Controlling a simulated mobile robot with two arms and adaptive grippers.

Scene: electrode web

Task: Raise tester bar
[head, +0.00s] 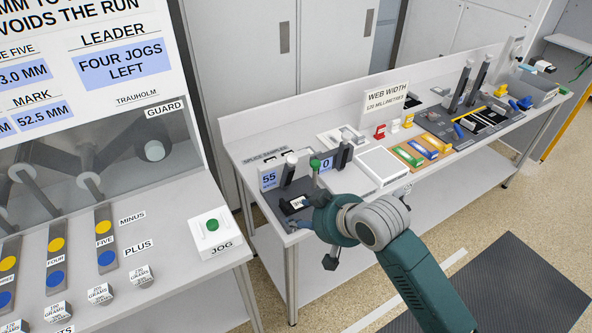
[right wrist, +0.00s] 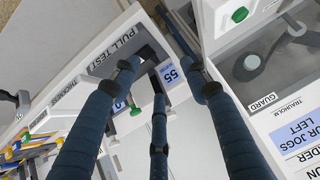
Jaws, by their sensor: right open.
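The pull tester (head: 269,180) stands at the near left end of the long bench, with a blue display reading 55 and a dark upright. It also shows in the right wrist view with its PULL TEST label (right wrist: 112,45) and display (right wrist: 167,73). I cannot clearly pick out its bar; dark parts beside the display are partly behind my fingers. My right gripper (head: 310,232) is open and empty at the bench's near edge, just in front of the tester. In the right wrist view its fingers (right wrist: 155,70) are spread toward the tester; contact cannot be told. My left gripper is out of view.
A thickness gauge (head: 326,166) reading 0 stands right beside the tester, with a green knob (head: 315,163). A white pad (head: 380,165) and coloured blocks (head: 409,155) lie farther right. The JOG box (head: 215,236) sits on the left machine's table, across a gap.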

